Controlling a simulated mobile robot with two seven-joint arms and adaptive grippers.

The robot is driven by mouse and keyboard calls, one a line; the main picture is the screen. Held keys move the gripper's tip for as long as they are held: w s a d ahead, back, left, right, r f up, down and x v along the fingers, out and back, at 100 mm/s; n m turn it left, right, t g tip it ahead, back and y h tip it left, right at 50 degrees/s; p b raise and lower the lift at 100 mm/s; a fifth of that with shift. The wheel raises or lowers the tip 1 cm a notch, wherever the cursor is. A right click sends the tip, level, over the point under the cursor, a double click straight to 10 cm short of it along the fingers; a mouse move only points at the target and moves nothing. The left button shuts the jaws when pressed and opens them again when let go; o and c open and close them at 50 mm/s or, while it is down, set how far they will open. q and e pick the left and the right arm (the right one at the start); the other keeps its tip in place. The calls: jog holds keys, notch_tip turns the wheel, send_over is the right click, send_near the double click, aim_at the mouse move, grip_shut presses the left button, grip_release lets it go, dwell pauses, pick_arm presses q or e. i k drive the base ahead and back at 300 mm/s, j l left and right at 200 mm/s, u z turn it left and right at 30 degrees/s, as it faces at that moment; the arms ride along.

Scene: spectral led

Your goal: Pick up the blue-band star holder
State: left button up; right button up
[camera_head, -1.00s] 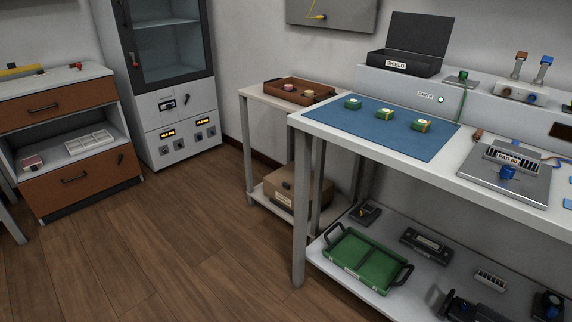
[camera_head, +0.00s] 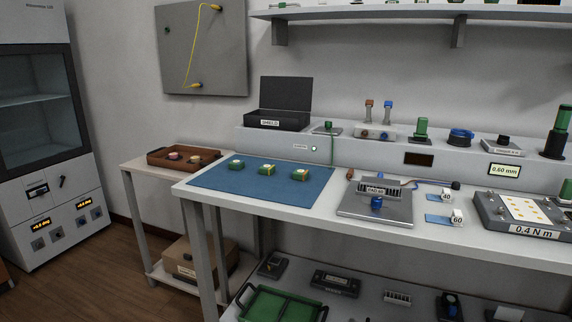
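Three small green holders with pale round tops stand in a row on the blue mat (camera_head: 240,190): a left one (camera_head: 236,165), a middle one (camera_head: 267,169) and a right one (camera_head: 298,172). They are too small for me to tell any band colour or which one is the blue-band star holder. Two small round pieces, one pinkish (camera_head: 173,156) and one yellowish (camera_head: 195,159), sit in the brown tray (camera_head: 160,163) on the side table. Neither of my grippers is in view.
The white bench (camera_head: 270,217) also carries a grey plate device (camera_head: 360,207) right of the mat and a torque unit (camera_head: 525,217). A black SHIELD box (camera_head: 277,121) stands open behind the mat. A green tray (camera_head: 275,305) lies on the lower shelf.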

aim_at(235, 164)
jog(key=j+z, duration=0.35)
jog(key=i+j+z, duration=0.1)
jog(key=j+z, duration=0.45)
jog(key=z, duration=0.15)
jog(key=j+z, duration=0.1)
jog(key=j, duration=0.25)
jog(key=k+j+z, duration=0.15)
jog(key=j, duration=0.25)
jog(key=j+z, duration=0.1)
jog(key=j, duration=0.25)
jog(key=k, duration=0.05)
